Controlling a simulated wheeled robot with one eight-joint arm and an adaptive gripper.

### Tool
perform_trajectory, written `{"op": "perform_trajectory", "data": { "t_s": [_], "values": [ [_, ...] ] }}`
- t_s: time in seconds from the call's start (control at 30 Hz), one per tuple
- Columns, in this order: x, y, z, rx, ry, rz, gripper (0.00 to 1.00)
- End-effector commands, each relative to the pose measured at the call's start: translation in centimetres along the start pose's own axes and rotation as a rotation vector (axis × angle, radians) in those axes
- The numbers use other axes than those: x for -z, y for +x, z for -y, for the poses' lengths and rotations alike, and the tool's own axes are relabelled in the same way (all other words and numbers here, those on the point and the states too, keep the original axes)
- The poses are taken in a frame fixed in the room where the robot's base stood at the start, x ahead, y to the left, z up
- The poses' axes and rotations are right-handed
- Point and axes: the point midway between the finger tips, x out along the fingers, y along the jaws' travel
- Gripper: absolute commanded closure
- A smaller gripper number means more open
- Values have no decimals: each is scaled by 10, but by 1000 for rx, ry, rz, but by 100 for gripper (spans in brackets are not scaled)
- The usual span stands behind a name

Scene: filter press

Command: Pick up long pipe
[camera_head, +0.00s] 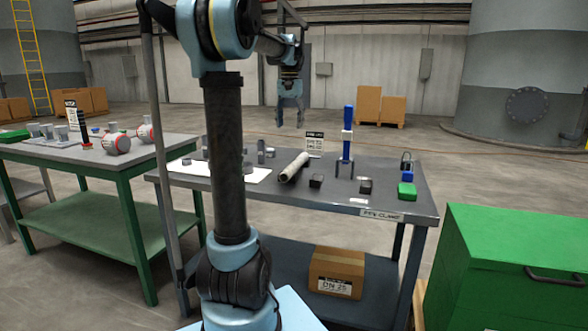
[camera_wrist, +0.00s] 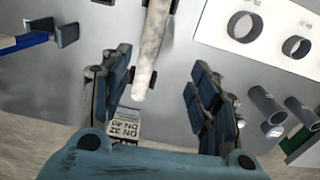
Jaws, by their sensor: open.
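The long pipe (camera_head: 294,166) is a pale grey-white tube lying on the dark grey table (camera_head: 400,198), pointing away from me, with its near end close to a dark block. In the wrist view the long pipe (camera_wrist: 150,50) runs down from the top edge, and its end shows between my fingers in the picture. My gripper (camera_head: 290,122) is blue, points down and hangs above the far side of the table. In the wrist view my gripper (camera_wrist: 163,95) has its fingers spread wide with nothing held. I cannot tell its exact height over the pipe.
A white sheet (camera_head: 256,176) with rings lies left of the pipe. Short grey tubes (camera_wrist: 267,105) stand near it. A label sign (camera_head: 314,143) stands behind the pipe.

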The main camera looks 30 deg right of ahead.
Motion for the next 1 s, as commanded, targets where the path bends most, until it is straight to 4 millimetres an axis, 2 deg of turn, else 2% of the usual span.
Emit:
{"op": "perform_trajectory", "data": {
  "t_s": [0.13, 0.27, 0.8, 1.0],
  "values": [
    [12, -1, -10, 0, 23, 5, 44],
    [14, 11, -12, -1, 27, 6, 44],
    [13, 101, -11, -1, 25, 5, 44],
    [13, 118, -11, -1, 25, 5, 44]
  ]
}}
